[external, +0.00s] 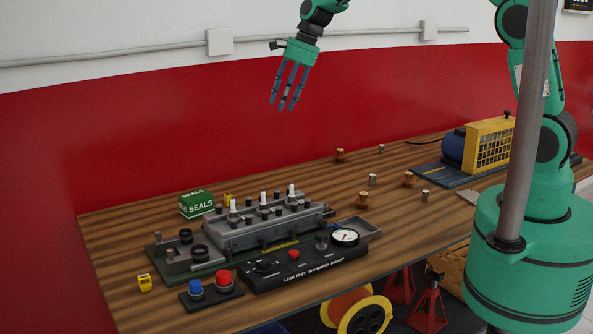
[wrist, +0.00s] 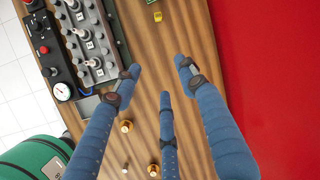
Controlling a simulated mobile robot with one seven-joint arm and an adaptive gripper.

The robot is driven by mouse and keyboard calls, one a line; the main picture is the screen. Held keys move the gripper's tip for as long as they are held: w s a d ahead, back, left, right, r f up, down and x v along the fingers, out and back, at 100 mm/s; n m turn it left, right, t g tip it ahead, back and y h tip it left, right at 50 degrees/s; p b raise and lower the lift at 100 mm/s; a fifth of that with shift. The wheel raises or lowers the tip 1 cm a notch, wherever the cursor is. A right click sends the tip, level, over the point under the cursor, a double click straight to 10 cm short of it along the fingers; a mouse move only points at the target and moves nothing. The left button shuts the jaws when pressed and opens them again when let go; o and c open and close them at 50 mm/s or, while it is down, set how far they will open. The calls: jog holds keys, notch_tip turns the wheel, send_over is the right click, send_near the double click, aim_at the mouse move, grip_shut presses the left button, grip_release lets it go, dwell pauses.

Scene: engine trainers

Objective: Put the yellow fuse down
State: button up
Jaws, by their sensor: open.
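Two small yellow pieces lie on the wooden table, and I cannot tell which one is the task's fuse. One yellow fuse (external: 145,283) sits at the front left of the table, apart from the gripper. The other yellow piece (external: 228,197) stands behind the engine block next to the green SEALS box; it appears to be the yellow piece at the top of the wrist view (wrist: 158,16). My gripper (external: 283,100) is high above the table, fingers pointing down. In the wrist view its three blue fingers (wrist: 160,76) are spread, with nothing between them.
The grey engine block (external: 265,232) and the black leak-test panel (external: 305,267) fill the table's left half. The green SEALS box (external: 196,204) stands behind them. Several small cylinders (external: 362,201) stand on the middle and right. A blue and yellow machine (external: 490,143) is at the far right.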

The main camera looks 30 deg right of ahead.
jog(key=s+d+r+n+t+h, duration=0.2)
jog(key=s+d+r+n, duration=0.4)
jog(key=s+d+r, duration=1.1)
jog(key=s+d+n, duration=0.2)
jog(key=s+d, duration=0.2)
jog(key=s, duration=0.3)
jog(key=s+d+n+t+h, duration=0.1)
jog(key=s+d+n, duration=0.1)
jog(key=s+d, duration=0.3)
jog(key=s+d+n+t+h, duration=0.1)
jog(key=s+d, duration=0.3)
jog(key=s, duration=0.6)
jog(key=shift+s+d+f+n, duration=0.3)
jog(key=shift+s+d+n, duration=0.05)
jog(key=shift+n, duration=0.55)
jog(key=shift+f, duration=0.1)
notch_tip(320, 180, down, 4)
jog(key=b, duration=0.4)
